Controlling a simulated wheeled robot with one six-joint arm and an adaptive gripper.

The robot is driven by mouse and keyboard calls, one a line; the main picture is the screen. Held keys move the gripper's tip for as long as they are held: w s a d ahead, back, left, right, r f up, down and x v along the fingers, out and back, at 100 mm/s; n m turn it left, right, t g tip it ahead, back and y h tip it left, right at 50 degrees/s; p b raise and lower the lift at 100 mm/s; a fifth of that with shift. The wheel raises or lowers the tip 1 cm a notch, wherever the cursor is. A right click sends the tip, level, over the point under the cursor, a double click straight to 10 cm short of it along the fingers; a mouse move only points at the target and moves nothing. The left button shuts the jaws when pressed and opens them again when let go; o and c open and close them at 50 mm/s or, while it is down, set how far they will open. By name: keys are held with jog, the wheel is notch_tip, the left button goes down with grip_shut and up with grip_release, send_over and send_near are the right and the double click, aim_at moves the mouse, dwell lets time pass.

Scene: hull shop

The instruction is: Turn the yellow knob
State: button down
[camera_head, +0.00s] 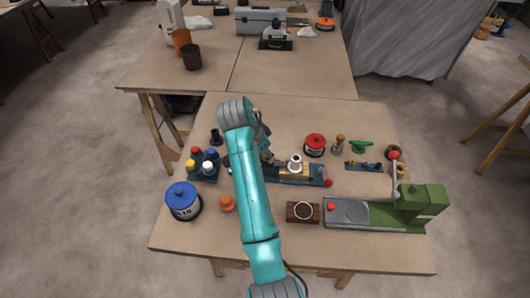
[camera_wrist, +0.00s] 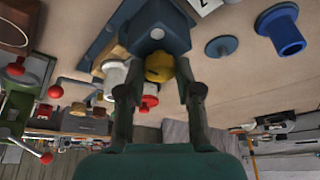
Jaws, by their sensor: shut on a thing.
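The yellow knob (camera_wrist: 160,67) sits against a blue block (camera_wrist: 157,28) in the wrist view. My gripper (camera_wrist: 159,74) has one finger on each side of the knob and is shut on it. In the head view my gripper (camera_head: 265,150) is down at the left part of a long blue fixture (camera_head: 318,175) on the near table. My arm and fingers hide most of the knob there. A white round piece (camera_head: 295,163) stands on the fixture just right of my gripper, and a red knob (camera_head: 328,183) is at its right end.
Left of my arm are a dark block with several coloured caps (camera_head: 203,172), a blue-lidded tin (camera_head: 183,201) and an orange piece (camera_head: 227,203). To the right are a red-lidded tin (camera_head: 315,145), a wooden block (camera_head: 303,212) and a green lever machine (camera_head: 415,208).

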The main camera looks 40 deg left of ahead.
jog(key=n, duration=0.2)
jog(key=n+y, duration=0.1)
jog(key=n, duration=0.1)
jog(key=shift+d+y, duration=0.15)
jog(key=shift+y, duration=0.15)
jog(key=n+y, duration=0.1)
jog(key=n, duration=0.3)
jog(key=shift+d+f+n+g+y, duration=0.1)
jog(key=shift+d+n+g+y, duration=0.05)
jog(key=shift+n+g+y, duration=0.2)
jog(key=n+g+y, duration=0.1)
jog(key=n, duration=0.3)
jog(key=shift+w+d+n, duration=0.1)
jog(key=shift+n, duration=0.25)
jog(key=shift+w+n+g+y, duration=0.1)
jog(key=shift+n+g+y, duration=0.25)
jog(key=shift+n, duration=0.7)
jog(key=shift+n+g+y, duration=0.1)
jog(key=shift+n+g, duration=0.4)
jog(key=shift+n, duration=0.55)
jog(key=c, duration=0.8)
grip_release()
